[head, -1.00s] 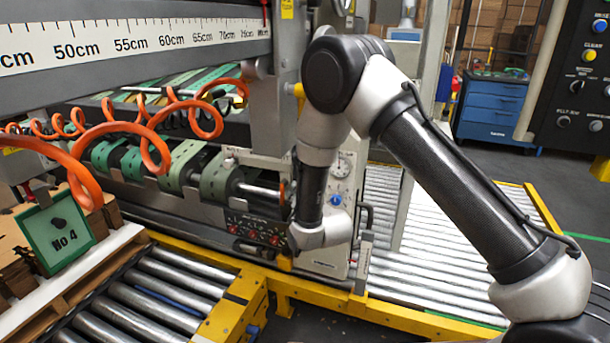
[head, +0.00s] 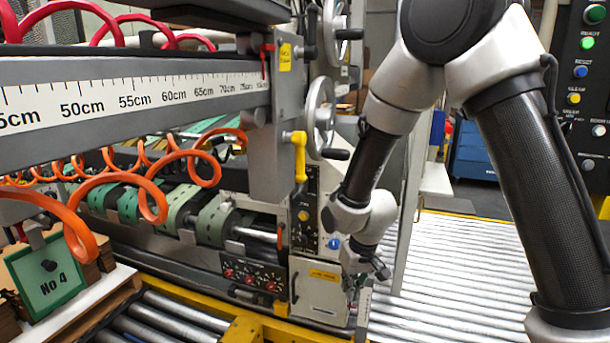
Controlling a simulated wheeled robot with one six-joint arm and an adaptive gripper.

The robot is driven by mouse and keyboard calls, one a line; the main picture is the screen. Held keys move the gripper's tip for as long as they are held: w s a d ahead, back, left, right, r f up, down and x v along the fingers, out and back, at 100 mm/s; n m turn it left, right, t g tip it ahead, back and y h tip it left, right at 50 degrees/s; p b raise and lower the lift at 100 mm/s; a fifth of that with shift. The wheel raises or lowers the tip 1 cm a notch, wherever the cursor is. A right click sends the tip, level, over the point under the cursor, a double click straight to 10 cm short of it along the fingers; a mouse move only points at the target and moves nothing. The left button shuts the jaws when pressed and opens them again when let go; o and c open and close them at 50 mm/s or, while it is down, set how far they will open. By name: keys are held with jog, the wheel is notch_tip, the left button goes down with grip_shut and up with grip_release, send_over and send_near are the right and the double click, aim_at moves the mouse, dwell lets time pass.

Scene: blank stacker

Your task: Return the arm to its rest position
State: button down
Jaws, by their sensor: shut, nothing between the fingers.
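My arm comes in from the right side of the head view, bends at a large dark joint near the top and reaches down toward the middle. My gripper (head: 368,277) is small and dark at the end of the wrist, in front of the machine's lower right corner. It looks shut and holds nothing that I can see. Its fingertips are small and partly lost against the dark parts behind. I cannot tell the exact gap between it and the machine.
The stacker's ruler beam (head: 130,100) crosses the left. A yellow handle (head: 299,155) and handwheel (head: 320,105) are close left of my forearm. The roller conveyor (head: 450,270) at right is bare.

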jog(key=s+d+r+m+t, duration=0.1)
jog(key=s+d+r, duration=0.8)
jog(key=d+r, duration=0.3)
jog(key=s+d+r+m+t+h, duration=0.1)
jog(key=s+d+r+m+t, duration=0.1)
jog(key=s+d+r, duration=0.8)
jog(key=d+r, duration=0.3)
jog(key=r, duration=0.2)
jog(key=shift+s+r+m, duration=0.3)
jog(key=shift+r, duration=0.05)
